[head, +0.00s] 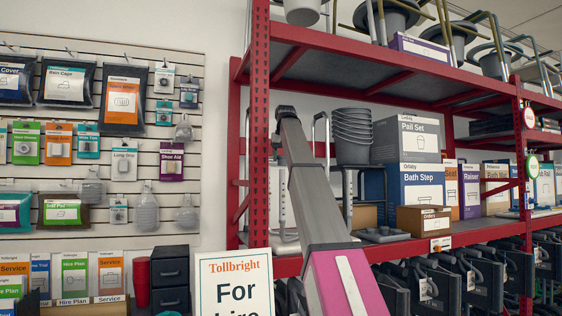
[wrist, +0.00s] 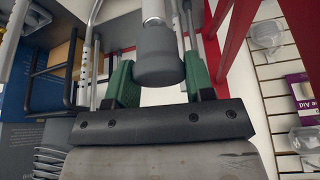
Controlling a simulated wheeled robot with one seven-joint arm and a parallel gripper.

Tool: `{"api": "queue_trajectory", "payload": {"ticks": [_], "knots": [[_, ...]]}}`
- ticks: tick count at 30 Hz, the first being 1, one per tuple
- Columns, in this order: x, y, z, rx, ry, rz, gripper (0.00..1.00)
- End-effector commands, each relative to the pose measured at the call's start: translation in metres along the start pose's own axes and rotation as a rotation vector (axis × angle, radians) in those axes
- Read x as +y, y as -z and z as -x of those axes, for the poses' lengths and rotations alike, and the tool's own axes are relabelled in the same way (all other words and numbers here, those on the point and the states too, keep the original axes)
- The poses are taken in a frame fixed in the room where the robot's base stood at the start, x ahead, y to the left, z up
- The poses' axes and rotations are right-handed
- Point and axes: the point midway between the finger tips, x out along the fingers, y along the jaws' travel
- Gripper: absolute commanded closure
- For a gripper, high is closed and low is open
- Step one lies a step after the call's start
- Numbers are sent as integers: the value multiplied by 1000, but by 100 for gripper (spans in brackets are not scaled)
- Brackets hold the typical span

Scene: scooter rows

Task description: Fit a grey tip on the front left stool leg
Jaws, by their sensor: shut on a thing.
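In the wrist view, my gripper (wrist: 158,82) has two green fingers shut on a grey tip (wrist: 158,62), a thick cylinder with a narrower collar. A pale metal stool leg (wrist: 153,9) lines up with the collar and meets it in the picture. I cannot tell whether the leg is inside the tip or only behind it. More metal legs with adjustment holes stand to either side, one at the left (wrist: 86,62). In the head view, pale perforated legs (head: 278,195) show partly behind my arm.
A red rack post (head: 259,130) stands close beside the stool legs. Stacked grey buckets (head: 352,135), a Bath Step box (head: 415,184) and a small brown box (head: 423,219) are on the shelf to the right. A hire sign (head: 235,284) stands in front.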

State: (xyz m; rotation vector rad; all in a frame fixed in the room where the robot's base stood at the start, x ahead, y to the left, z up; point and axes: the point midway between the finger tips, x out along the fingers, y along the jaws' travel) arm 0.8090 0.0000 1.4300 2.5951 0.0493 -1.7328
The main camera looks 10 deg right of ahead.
Motion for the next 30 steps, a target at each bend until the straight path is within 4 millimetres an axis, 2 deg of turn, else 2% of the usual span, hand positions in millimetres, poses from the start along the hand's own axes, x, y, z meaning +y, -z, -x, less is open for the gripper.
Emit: {"api": "queue_trajectory", "payload": {"ticks": [1,3,27,28,30], "knots": [[0,-11,-6,0,0,0,78],[0,-15,-8,0,0,0,78],[0,-17,-19,-1,0,0,78],[0,-17,-19,-1,0,0,45],[0,-17,-19,-1,0,0,26]]}}
